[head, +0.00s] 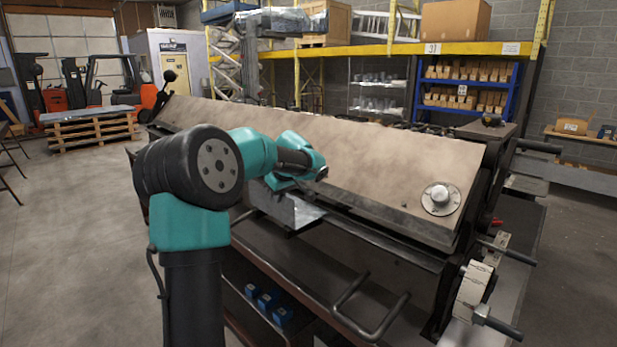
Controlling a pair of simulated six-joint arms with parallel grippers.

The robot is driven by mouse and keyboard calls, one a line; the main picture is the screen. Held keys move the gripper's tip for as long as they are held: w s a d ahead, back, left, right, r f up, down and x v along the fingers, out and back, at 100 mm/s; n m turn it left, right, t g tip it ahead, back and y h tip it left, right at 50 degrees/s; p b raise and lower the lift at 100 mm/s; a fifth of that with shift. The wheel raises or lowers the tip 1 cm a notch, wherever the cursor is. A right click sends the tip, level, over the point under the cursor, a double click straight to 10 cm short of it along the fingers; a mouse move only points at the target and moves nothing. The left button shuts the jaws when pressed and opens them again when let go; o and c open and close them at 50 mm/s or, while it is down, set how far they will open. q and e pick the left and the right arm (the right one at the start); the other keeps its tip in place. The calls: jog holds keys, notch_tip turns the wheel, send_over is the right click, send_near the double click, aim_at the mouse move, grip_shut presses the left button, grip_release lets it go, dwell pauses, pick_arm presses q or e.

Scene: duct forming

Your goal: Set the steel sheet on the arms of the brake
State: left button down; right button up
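A small grey metal piece, which looks like the steel sheet (307,214), is at the front edge of the brake, just below the long tan clamping face (330,160). My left gripper (280,186) is right at this sheet, at the end of the teal arm that reaches in from the left. Its fingers are mostly hidden, so I cannot see whether they grip the sheet. I also cannot tell whether the sheet rests on the brake's arms or is held just above them. My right gripper is not recognisable in the view.
A bent bar handle (372,318) sticks out at the brake's front. A round knob (440,198) sits on the face's right end. Small blue items (268,300) lie on a lower shelf. A pallet (90,130) stands at far left. The floor at left is clear.

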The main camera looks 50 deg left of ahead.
pick_arm(q)
jog(key=shift+f, duration=0.1)
jog(key=c, duration=1.3)
grip_release()
jog(key=shift+o, duration=0.2)
jog(key=v, duration=1.7)
jog(key=shift+w, duration=0.1)
